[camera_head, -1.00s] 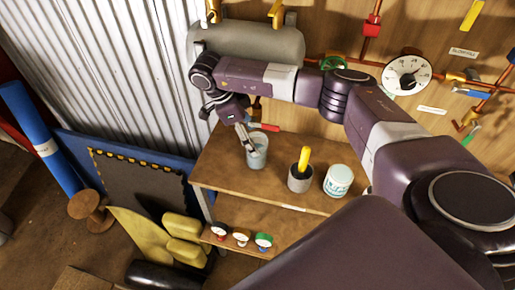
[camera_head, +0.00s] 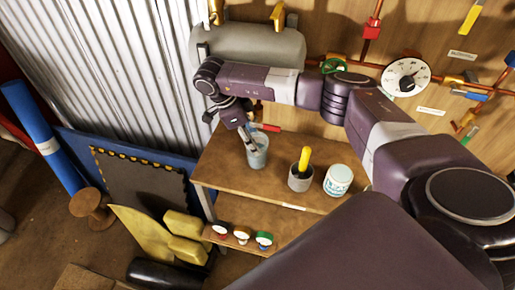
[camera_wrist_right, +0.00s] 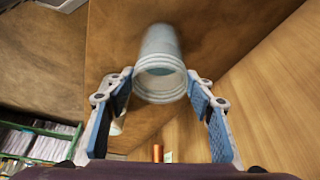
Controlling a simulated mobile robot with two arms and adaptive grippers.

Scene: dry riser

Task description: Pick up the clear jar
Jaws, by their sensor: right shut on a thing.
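The clear jar (camera_head: 257,155), bluish and see-through, is upright at the left part of the wooden bench top. My right gripper (camera_head: 252,143) reaches down to it from the upper left. I cannot tell whether the jar's base touches the bench. My left gripper is not in view.
A grey pot with a yellow handle (camera_head: 303,160) and a white labelled tub (camera_head: 338,180) stand right of the jar. Several small gauges (camera_head: 241,235) sit on the lower shelf. A grey tank (camera_head: 250,45) and a wall dial (camera_head: 405,77) are behind.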

